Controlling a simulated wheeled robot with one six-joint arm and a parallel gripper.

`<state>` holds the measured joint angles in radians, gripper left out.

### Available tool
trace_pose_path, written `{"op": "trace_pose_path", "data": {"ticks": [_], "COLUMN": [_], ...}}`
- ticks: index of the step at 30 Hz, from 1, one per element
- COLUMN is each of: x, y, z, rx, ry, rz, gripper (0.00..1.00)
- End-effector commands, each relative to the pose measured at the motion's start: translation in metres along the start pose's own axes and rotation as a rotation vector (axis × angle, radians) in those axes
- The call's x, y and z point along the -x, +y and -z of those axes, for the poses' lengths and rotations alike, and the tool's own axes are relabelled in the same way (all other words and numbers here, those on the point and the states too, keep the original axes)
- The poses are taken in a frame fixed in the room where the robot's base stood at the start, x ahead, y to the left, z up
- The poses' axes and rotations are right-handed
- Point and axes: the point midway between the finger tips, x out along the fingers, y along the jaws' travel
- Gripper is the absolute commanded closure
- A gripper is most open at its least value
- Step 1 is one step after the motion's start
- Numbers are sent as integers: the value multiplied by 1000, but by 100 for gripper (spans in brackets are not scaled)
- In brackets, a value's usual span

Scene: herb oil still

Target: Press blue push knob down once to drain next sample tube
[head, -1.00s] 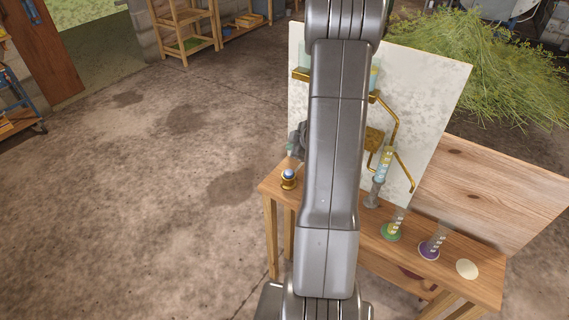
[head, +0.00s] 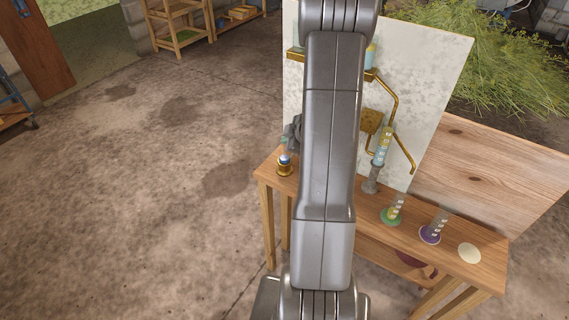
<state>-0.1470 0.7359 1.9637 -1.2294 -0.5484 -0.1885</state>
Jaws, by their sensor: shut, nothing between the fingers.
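The blue push knob (head: 285,158) sits in a brass collar at the left end of the wooden bench. My gripper (head: 288,148) shows only in part, as a grey shape at the left edge of my arm, just above the knob. Its fingers look shut and empty; I cannot tell whether they touch the knob. A clear tube with blue and yellow liquid (head: 382,147) stands upright before the pale board, near brass pipes.
A cream disc (head: 469,253) lies at the bench's right end. The pale board (head: 430,90) and a wooden panel (head: 490,180) rise behind the bench (head: 450,262). My arm hides the bench's middle. Open concrete floor lies to the left; cut herbs (head: 460,60) are behind.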

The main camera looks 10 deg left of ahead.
Motion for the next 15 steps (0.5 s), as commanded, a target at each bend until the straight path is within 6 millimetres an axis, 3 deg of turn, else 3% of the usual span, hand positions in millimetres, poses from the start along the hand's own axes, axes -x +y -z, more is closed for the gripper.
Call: {"op": "trace_pose_path", "data": {"ticks": [6,15], "x": [-24,-32], "y": [-18,-24], "z": [-17,-24], "rx": [0,0], "ry": [0,0], "rz": [0,0], "gripper": [100,100]}}
